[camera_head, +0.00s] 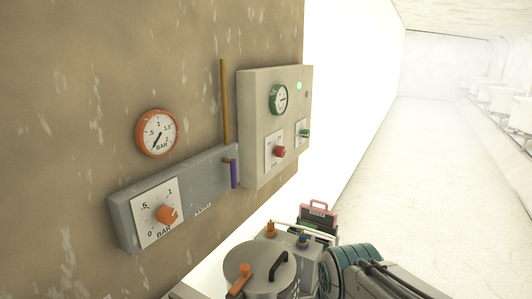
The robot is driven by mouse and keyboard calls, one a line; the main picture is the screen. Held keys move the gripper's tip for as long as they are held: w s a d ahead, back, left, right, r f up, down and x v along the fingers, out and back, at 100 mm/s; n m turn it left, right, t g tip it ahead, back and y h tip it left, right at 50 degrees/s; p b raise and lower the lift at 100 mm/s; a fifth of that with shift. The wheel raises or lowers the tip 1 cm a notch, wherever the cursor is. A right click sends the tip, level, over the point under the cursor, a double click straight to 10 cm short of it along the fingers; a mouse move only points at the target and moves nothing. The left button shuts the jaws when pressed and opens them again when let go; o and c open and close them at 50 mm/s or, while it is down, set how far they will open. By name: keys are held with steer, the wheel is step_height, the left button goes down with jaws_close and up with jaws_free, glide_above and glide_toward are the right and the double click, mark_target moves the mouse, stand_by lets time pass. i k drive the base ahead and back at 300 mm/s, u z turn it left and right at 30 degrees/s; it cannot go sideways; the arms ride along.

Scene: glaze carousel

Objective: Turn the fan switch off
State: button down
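A pale grey control box (257,106) is fixed to the wall in the head view. It carries a green-rimmed gauge (278,99), a lit green lamp (299,85), a red knob (280,151) on a white plate and a smaller green knob (305,133) on another white plate. A purple lever (234,174) sits at the right end of a lower grey box (208,180). The labels are too small to read, so I cannot tell which control is the fan switch or its setting. My gripper is not in view.
The lower box has an orange knob (167,214) on a BAR scale; an orange-rimmed gauge (157,133) is above it. A lidded grey pot (258,271) and a pink-and-dark case (318,220) stand below. A pale floor lies open at right, with white vessels (504,98) along the far side.

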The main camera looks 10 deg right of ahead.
mark_target(280, 151)
steer(key=u, duration=0.05)
steer(key=k, duration=0.55)
steer(key=z, duration=1.1)
steer(key=i, duration=1.25)
steer(key=u, duration=0.6)
steer(key=i, duration=0.45)
steer(key=u, duration=0.5)
